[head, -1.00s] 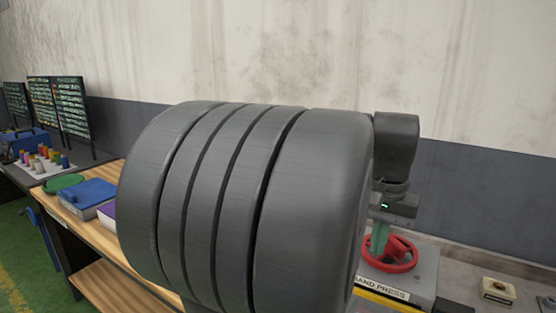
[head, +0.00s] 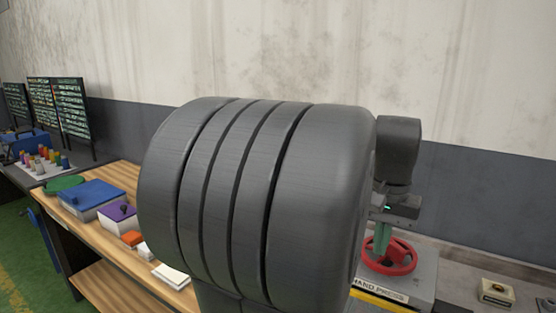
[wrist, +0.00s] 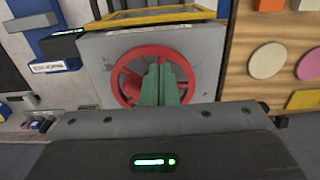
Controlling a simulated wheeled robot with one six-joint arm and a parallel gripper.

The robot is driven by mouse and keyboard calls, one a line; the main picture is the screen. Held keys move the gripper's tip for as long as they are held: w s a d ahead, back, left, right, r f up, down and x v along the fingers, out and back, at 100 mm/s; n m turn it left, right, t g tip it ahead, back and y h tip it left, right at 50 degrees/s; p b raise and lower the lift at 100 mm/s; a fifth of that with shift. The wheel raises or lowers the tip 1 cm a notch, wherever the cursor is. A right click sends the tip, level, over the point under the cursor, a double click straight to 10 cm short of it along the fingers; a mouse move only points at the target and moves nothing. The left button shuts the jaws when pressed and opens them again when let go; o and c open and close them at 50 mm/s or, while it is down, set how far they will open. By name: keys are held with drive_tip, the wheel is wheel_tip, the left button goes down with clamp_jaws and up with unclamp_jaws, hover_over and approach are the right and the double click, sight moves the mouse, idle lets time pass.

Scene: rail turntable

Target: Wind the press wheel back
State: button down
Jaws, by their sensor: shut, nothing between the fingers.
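The red press wheel (head: 403,257) lies flat on top of the grey hand press (head: 422,272), at the right of the head view. In the wrist view the wheel (wrist: 124,76) shows from above as a ring with spokes. My gripper (head: 381,244) points down over the wheel. Its green fingers (wrist: 160,84) are shut and appear within the ring, over the hub and part of the rim. I cannot tell whether they touch a spoke or the rim. The fingers hide the wheel's middle and part of its near side.
A wooden bench (head: 120,173) at left holds a blue-lidded box (head: 93,194), a purple-lidded box (head: 117,214) and small items. A small beige button box (head: 496,291) sits right of the press. The wall stands close behind. My arm blocks the middle of the head view.

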sight(391, 268)
drive_tip(key=shift+s+d+p, duration=0.5)
drive_tip(key=shift+d+p, duration=0.1)
drive_tip(key=shift+p, duration=0.65)
drive_tip(key=shift+s+d+p, duration=0.2)
drive_tip(key=shift+d+p, duration=0.35)
drive_tip(key=shift+p, duration=0.1)
drive_tip(key=shift+s, duration=0.1)
drive_tip(key=shift+s+a, duration=0.1)
drive_tip(key=shift+s, duration=0.2)
wheel_tip(391, 268, up, 6)
drive_tip(key=p, duration=0.6)
